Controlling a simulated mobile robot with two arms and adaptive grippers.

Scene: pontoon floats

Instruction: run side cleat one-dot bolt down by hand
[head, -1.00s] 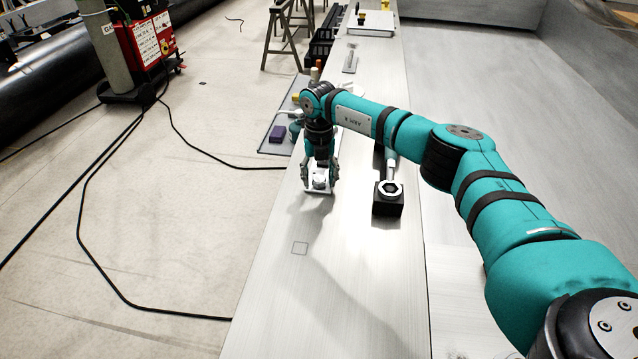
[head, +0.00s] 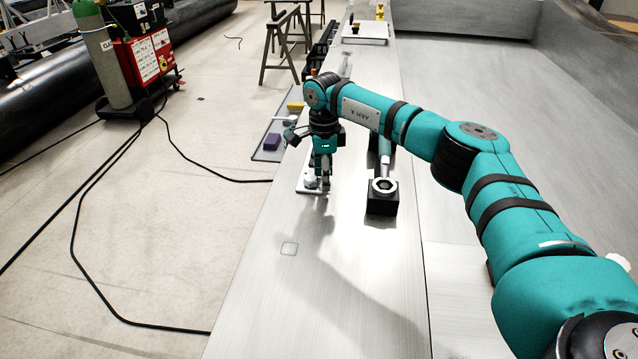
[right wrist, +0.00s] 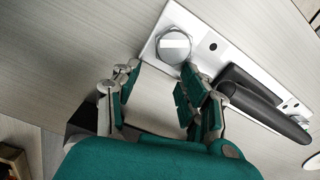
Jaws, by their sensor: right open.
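A pale metal plate (head: 303,190) lies on the long bench, and it also shows in the right wrist view (right wrist: 186,22). A large hex bolt (right wrist: 173,46) stands at one end of it, with a pale flat top; I cannot make out a dot. A black cleat (right wrist: 255,96) sits further along the plate. My right gripper (head: 323,184) is down beside the bolt (head: 310,180). In the right wrist view the gripper (right wrist: 158,74) is open and empty, its fingertips just short of the bolt head. My left gripper is out of view.
A wrench (head: 385,184) rests with its ring end on a black block (head: 382,205), right of the gripper. A grey tray (head: 265,152) with a purple block (head: 272,142) and a yellow block (head: 295,106) lies at the left. The bench front is bare.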

